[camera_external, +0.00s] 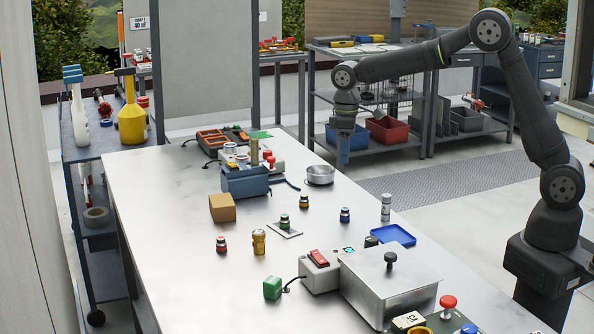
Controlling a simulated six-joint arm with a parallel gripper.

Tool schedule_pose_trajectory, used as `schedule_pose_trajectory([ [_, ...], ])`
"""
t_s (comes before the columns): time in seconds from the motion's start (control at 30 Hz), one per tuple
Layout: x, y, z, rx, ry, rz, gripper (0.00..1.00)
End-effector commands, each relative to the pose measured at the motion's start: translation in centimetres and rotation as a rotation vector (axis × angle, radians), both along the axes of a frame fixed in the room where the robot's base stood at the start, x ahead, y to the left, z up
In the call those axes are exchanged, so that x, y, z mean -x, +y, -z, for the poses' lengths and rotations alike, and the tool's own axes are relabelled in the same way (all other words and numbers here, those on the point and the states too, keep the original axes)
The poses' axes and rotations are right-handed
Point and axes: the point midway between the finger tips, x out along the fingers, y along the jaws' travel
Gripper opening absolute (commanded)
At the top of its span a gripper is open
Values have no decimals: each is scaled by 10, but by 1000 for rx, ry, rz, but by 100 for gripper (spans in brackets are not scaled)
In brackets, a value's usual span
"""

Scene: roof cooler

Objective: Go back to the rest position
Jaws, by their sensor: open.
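My gripper (344,150) hangs pointing down at the end of my raised arm, above the far right part of the table (150,205). Its jaws are open and I see nothing between them. The fingertips are small here and overlap the blue bin behind them. My arm reaches up from its base at the right, bends at the top and runs left to the wrist. A round metal dish (320,175) stands on the table below and left of my gripper, clear of it.
A metal box with a knobbed lid (388,280), a red-switch box (319,270), a blue tray (392,235) and a spray can (386,208) stand towards the right. The table's left side is clear.

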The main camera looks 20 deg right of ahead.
Motion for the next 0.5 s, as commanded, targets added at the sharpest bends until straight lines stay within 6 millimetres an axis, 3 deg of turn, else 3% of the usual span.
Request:
schedule_pose_trajectory([
  [0.43,-9,-91,4,0,0,-14,45],
  [0.47,-9,-97,5,0,0,-16,45],
  [0.5,-7,-88,10,0,1,-24,45],
])
